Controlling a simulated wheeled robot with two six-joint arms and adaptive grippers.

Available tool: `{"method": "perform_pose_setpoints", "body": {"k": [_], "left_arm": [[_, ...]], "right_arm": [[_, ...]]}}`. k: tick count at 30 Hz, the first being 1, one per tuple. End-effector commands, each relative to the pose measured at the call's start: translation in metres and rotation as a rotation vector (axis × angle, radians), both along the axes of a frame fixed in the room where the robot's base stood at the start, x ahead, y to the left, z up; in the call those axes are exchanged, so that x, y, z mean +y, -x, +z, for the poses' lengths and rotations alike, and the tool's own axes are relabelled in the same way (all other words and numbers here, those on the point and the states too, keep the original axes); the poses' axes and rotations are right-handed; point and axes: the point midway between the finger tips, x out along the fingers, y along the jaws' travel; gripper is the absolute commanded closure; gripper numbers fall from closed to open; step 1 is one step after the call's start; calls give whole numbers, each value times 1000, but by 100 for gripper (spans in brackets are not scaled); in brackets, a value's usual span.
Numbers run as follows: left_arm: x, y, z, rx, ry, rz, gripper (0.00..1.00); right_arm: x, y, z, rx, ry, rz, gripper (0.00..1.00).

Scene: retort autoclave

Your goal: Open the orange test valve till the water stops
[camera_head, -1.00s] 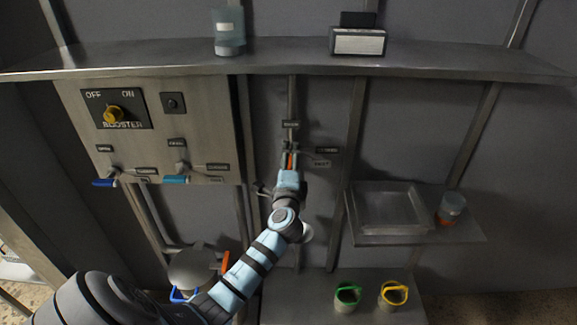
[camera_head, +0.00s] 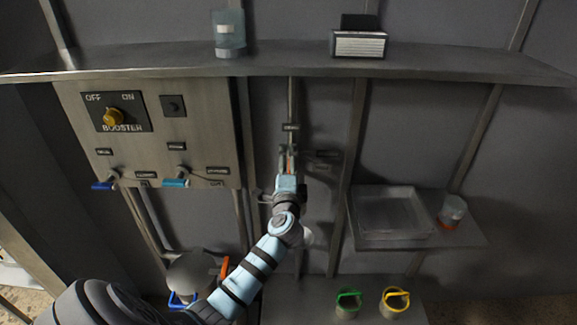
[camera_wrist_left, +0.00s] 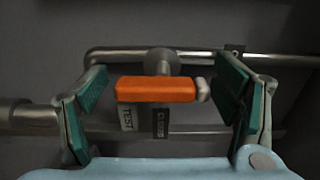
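The orange test valve handle (camera_wrist_left: 156,89) lies level across a pipe in the left wrist view, with a pale knob at its right end. A tag reading TEST (camera_wrist_left: 130,117) and a darker tag that seems to read CLOSED (camera_wrist_left: 161,122) hang below it. My left gripper (camera_wrist_left: 165,84) is open, with one teal-padded finger on each side of the handle and visible gaps to both. In the head view the left gripper (camera_head: 286,162) reaches the upright pipe at mid-wall and hides most of the valve. My right gripper is not in view. I make out no water stream.
A control panel (camera_head: 207,110) with a yellow booster knob and blue-handled valves is to the left. A shelf (camera_head: 290,62) runs above. A metal tray (camera_head: 392,236) and a jar (camera_head: 451,212) stand to the right.

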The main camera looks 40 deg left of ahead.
Motion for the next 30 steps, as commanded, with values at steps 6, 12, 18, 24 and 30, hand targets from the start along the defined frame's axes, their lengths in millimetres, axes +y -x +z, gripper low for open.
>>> {"method": "perform_pose_setpoints", "body": {"k": [6, 12, 18, 24, 30], "left_arm": [[0, 0, 1, -2, -3, -1, 13], [-7, 7, 0, -2, -1, -2, 13], [-37, 47, 0, 0, 2, -2, 13], [-65, 86, 0, -1, 2, -1, 13], [-73, 96, 1, -2, -1, 0, 13]], "right_arm": [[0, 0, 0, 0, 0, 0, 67], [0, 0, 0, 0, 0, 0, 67], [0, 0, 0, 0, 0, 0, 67], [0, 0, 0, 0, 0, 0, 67], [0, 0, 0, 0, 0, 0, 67]]}}
